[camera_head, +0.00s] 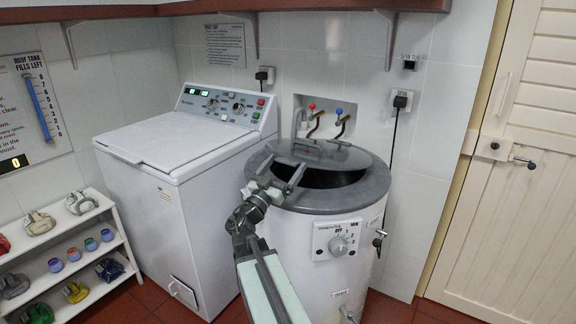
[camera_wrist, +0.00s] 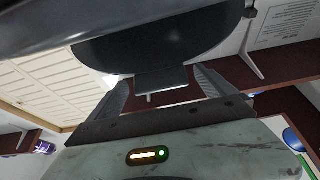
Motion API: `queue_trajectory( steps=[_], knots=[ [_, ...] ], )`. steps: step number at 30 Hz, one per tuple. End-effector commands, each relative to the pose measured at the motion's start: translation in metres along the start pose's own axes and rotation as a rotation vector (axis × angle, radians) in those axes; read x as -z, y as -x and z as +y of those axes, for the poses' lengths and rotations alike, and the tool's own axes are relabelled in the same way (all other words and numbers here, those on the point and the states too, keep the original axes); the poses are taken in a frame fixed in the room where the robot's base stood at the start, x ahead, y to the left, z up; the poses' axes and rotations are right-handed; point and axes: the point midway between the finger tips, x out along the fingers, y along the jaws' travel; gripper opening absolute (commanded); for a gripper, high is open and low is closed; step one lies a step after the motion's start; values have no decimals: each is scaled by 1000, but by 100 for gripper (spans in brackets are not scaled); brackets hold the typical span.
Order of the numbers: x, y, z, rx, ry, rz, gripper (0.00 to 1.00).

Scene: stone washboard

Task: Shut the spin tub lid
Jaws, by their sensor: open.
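The spin tub (camera_head: 322,235) is a white drum with a dark grey rim, right of the washer. Its round grey lid (camera_head: 338,154) is raised and tilted at the back, leaving a dark opening (camera_head: 330,179) in front. My gripper (camera_head: 284,169) is at the left of the tub top, near the opening. In the wrist view, which looks upside down, the dark lid (camera_wrist: 150,42) fills the upper middle. A small tab (camera_wrist: 162,80) on its edge appears between the open fingers of my gripper (camera_wrist: 160,84). I cannot tell whether anything touches.
A white washer (camera_head: 170,180) stands close at the left. Two taps (camera_head: 325,118) and pipes are on the wall behind the tub. A shelf (camera_head: 150,12) runs above. A low rack (camera_head: 75,252) with small items is at the left, and a door (camera_head: 520,170) is at the right.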

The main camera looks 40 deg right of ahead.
Motion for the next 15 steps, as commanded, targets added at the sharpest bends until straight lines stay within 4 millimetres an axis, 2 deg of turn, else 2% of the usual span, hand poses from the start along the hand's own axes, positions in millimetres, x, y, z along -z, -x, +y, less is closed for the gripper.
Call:
queue_trajectory(
  steps=[1,6,10,15],
  knots=[
    [-4,13,0,1,-1,0,95],
    [-6,43,-5,0,-1,-2,95],
    [-5,56,-8,-1,-1,-2,95],
    [-3,58,-8,-4,0,-2,95]
  ],
)
